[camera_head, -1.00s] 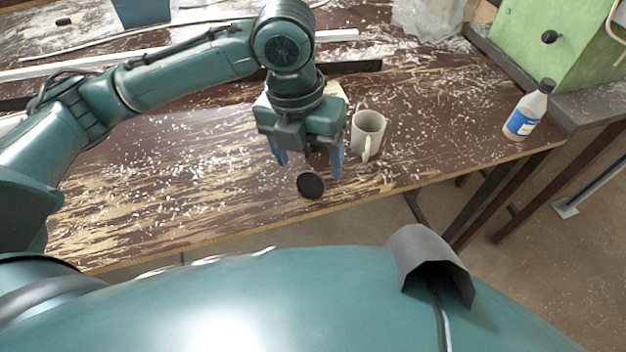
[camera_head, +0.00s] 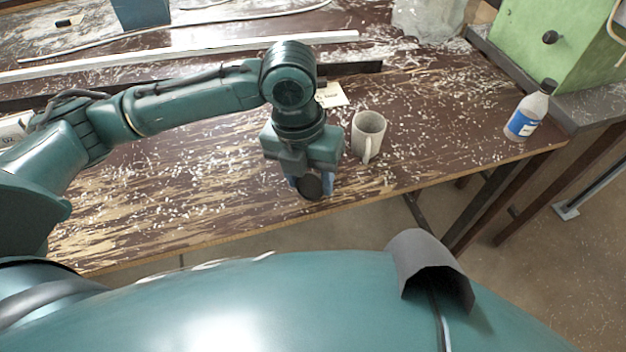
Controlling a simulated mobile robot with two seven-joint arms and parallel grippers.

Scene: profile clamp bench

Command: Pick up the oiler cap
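The oiler cap (camera_head: 312,188) is a small dark round piece near the front edge of the brown bench (camera_head: 200,215). My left gripper (camera_head: 310,184) points down at it, with its blue fingers close against the cap on either side. The fingers look shut on the cap, which shows between them. The gripper body hides part of the bench behind. My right gripper is not in view.
A beige mug (camera_head: 368,136) stands just right of my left gripper. A paper tag (camera_head: 331,95) lies behind it. A bottle with a blue label (camera_head: 528,112) stands at the right, near a green machine (camera_head: 560,45). Pale chips litter the bench.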

